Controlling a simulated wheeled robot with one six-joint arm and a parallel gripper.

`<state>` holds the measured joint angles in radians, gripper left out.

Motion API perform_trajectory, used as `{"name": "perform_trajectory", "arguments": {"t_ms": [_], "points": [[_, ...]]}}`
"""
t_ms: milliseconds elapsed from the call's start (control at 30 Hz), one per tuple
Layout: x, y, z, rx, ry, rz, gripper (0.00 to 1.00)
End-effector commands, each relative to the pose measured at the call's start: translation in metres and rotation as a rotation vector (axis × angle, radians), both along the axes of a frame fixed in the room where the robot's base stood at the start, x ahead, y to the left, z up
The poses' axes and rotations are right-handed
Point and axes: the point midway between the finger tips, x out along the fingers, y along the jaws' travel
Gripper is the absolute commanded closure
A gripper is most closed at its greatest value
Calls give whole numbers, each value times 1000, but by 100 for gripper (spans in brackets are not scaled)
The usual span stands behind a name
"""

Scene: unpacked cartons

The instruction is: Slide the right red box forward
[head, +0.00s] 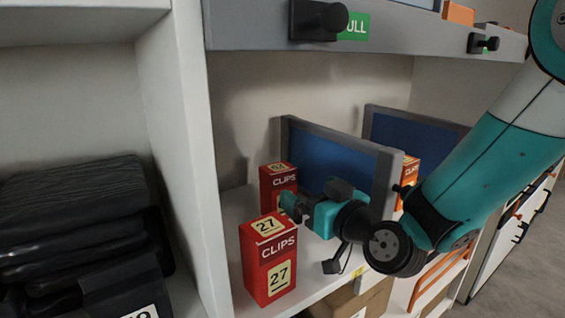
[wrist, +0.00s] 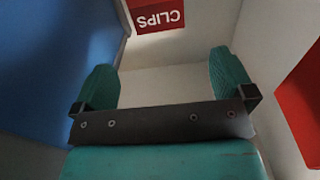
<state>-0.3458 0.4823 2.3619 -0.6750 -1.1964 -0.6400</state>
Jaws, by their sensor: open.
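A red CLIPS box (head: 278,181) stands upright at the back of a white shelf bay, left of a blue divider panel. A second red CLIPS box (head: 270,270), marked 27, stands nearer, at the shelf's front left. My gripper (head: 288,204) is between the near box and the divider, pointing at the back box and partly covering its lower part. In the wrist view my gripper (wrist: 163,62) is open and empty, with the back box (wrist: 160,15) ahead, its lettering upside down. The near box (wrist: 303,105) shows at the right edge. I cannot tell whether anything touches.
The grey-framed blue divider (head: 335,160) is close on my gripper's right, and also fills the wrist view's left (wrist: 55,60). A grey drawer front (head: 430,32) with black knobs hangs above. Black stacked items (head: 80,230) lie left.

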Motion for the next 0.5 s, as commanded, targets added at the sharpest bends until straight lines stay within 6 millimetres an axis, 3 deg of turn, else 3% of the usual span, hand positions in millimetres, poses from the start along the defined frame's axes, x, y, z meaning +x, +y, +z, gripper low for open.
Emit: {"name": "perform_trajectory", "arguments": {"t_ms": [100,500], "points": [[20,15,8,-3,1,3,0],[83,55,1,0,-2,2,0]]}}
